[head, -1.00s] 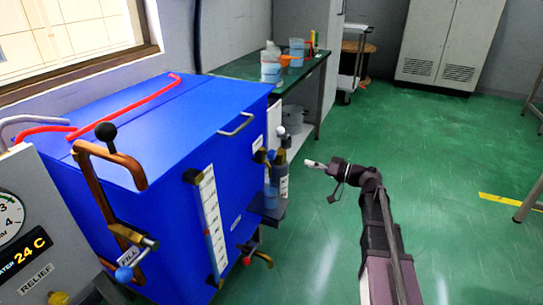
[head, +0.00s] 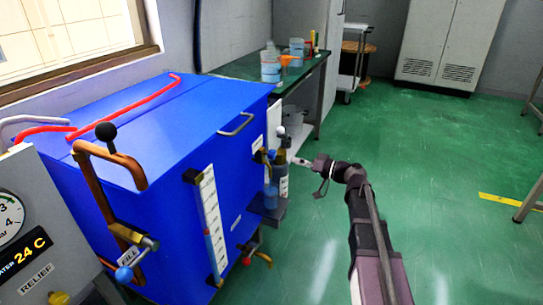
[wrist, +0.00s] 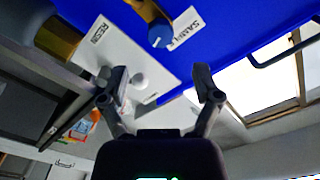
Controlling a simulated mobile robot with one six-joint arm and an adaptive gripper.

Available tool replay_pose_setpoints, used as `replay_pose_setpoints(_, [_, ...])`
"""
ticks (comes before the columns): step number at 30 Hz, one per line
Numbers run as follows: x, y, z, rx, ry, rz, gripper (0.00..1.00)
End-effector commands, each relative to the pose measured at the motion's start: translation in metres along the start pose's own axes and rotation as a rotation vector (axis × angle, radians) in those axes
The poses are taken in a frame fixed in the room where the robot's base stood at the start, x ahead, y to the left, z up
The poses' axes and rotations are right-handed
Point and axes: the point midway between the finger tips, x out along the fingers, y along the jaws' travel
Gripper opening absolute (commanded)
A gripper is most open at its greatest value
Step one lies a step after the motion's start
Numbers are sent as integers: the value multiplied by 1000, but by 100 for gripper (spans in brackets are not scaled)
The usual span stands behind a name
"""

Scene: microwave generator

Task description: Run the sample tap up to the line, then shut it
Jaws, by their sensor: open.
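The sample tap (head: 264,156), brass with a small blue knob, is on the right part of the blue tank's front. In the wrist view its blue knob (wrist: 160,36) shows beside a SAMPLE label (wrist: 186,27). A bluish clear cup (head: 271,196) stands below the tap on a small shelf; its line and the liquid level are too small to tell. My gripper (head: 297,161) is open and empty, just right of the tap and apart from it. In the wrist view the knob lies beyond my gripper's (wrist: 158,84) spread fingertips, above the gap.
A grey cylinder (head: 282,180) stands close right of the cup, near a white ball knob (head: 281,130). The blue tank (head: 160,125) has a level gauge (head: 211,225) and a fill valve (head: 124,273). A green bench (head: 235,68) is behind.

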Motion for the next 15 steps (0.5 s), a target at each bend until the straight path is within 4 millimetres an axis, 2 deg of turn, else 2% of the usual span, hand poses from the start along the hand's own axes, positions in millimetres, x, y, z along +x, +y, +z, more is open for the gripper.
replay_pose_setpoints(15, [74, 0, 0, 0, -1, -2, 81])
